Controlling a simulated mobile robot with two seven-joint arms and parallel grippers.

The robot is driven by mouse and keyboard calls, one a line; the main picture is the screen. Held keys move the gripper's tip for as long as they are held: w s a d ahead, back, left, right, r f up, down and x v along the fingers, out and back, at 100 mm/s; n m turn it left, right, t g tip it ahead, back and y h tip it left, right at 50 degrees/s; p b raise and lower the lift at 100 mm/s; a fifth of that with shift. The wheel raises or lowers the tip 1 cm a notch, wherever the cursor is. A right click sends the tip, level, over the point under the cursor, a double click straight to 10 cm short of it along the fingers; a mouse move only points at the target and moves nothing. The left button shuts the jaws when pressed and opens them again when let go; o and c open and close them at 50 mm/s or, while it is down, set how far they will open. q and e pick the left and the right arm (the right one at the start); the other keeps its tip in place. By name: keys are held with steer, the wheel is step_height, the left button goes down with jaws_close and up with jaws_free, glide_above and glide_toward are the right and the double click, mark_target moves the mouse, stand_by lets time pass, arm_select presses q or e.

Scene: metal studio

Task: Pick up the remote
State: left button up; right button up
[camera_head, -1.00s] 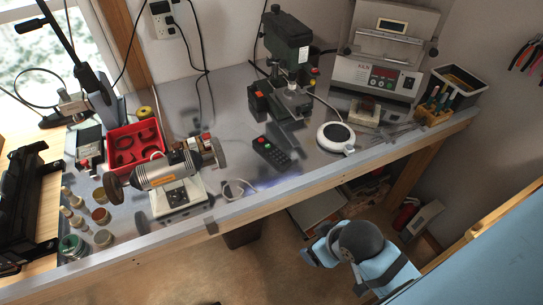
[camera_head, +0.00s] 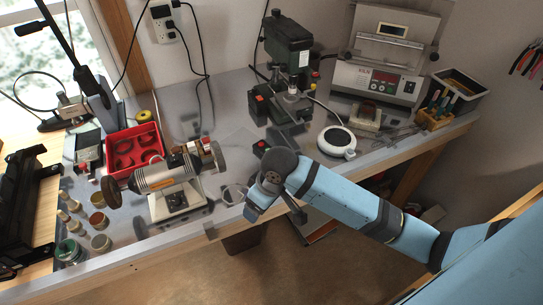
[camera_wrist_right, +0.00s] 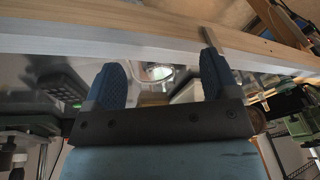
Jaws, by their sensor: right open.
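The remote is a small black handset with coloured buttons on the metal bench top. In the head view only its far end (camera_head: 261,147) shows; my right arm hides the rest. In the right wrist view a dark box with green buttons, likely the remote (camera_wrist_right: 62,98), lies left of and beyond the left finger. My right gripper (camera_head: 252,212) is over the front edge of the bench, nearer the edge than the remote. In the right wrist view the gripper (camera_wrist_right: 160,68) is open with nothing held between its blue fingers. My left gripper is not in view.
A bench grinder (camera_head: 170,180) stands left of my right gripper. A drill press (camera_head: 288,60) stands behind the remote, and a round white device (camera_head: 337,141) lies to its right. A red tray (camera_head: 110,160) is further left. The wooden bench edge (camera_head: 150,258) runs along the front.

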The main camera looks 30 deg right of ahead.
steer(key=w+d+r+m+g+h, duration=0.1)
steer(key=w+d+r, duration=0.3)
steer(key=w+d, duration=0.3)
steer(key=w+d+r+m+g+h, duration=0.1)
steer(key=w+d+r+m, duration=0.1)
steer(key=w+d+r, duration=0.5)
steer(key=f, duration=0.3)
steer(key=w+f, duration=0.1)
steer(key=f, duration=0.3)
steer(key=w+a+f, duration=0.1)
steer(key=f, duration=0.3)
steer(key=shift+a+p, duration=0.1)
steer(key=shift+p, duration=0.25)
step_height(320, 180, down, 5)
steer(key=shift+w+f+p, duration=0.1)
steer(key=shift+w+p, duration=0.05)
steer(key=shift+p, duration=0.35)
steer(key=c, duration=1.1)
